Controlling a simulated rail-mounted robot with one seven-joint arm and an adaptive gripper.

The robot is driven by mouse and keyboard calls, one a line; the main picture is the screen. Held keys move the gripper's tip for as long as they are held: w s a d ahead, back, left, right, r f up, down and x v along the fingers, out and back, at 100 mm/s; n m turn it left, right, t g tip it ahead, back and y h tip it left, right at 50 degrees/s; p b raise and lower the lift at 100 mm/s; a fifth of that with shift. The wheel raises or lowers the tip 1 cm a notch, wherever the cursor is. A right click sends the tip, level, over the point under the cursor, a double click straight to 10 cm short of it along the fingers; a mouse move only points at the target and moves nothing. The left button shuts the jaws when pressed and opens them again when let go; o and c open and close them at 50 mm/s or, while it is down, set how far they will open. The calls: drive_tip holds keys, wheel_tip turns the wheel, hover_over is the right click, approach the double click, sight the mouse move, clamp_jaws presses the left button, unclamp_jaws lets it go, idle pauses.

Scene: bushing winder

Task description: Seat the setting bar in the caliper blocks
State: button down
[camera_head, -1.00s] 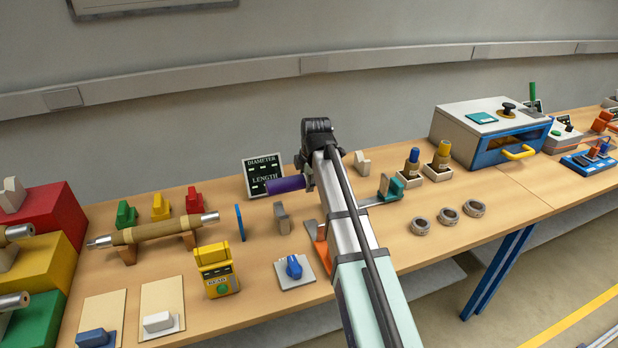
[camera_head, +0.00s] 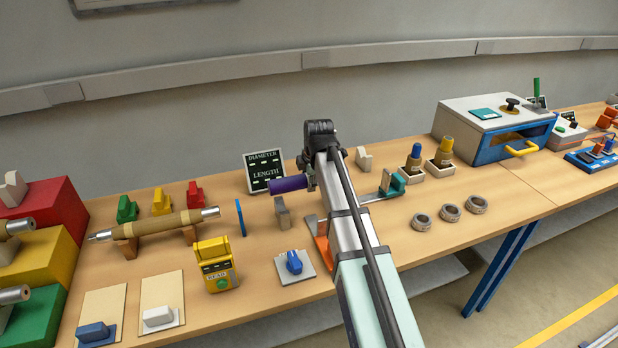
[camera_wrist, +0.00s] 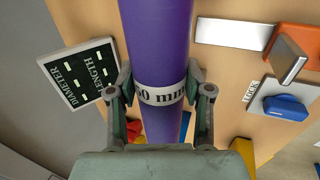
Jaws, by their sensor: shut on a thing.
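The setting bar is a purple cylinder with a white label ending in "0 mm" (camera_wrist: 155,40); in the head view its purple end (camera_head: 287,184) sticks out left of my gripper (camera_head: 308,178). My gripper is shut around it at the label in the wrist view (camera_wrist: 160,97), holding it above the table. A grey upright block (camera_head: 282,212) stands below and left of the bar, and a pale block (camera_head: 364,158) stands behind my arm. A steel rail with a teal-and-grey jaw (camera_head: 392,184) and an orange piece (camera_head: 321,240) are partly hidden by my arm.
The DIAMETER/LENGTH display (camera_head: 265,171) stands close behind the bar. A blue knob on a plate (camera_head: 294,262), a yellow READ box (camera_head: 216,267) and a wrapped roll (camera_head: 155,226) lie left. Several grey rings (camera_head: 449,213) lie right. Bare table shows between them.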

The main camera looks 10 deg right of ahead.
drive_tip(key=shift+f+b, duration=1.25)
drive_tip(key=shift+f, duration=1.9)
drive_tip(key=shift+f, duration=0.35)
drive_tip(key=shift+c, duration=2)
unclamp_jaws()
drive_tip(key=v, duration=1.2)
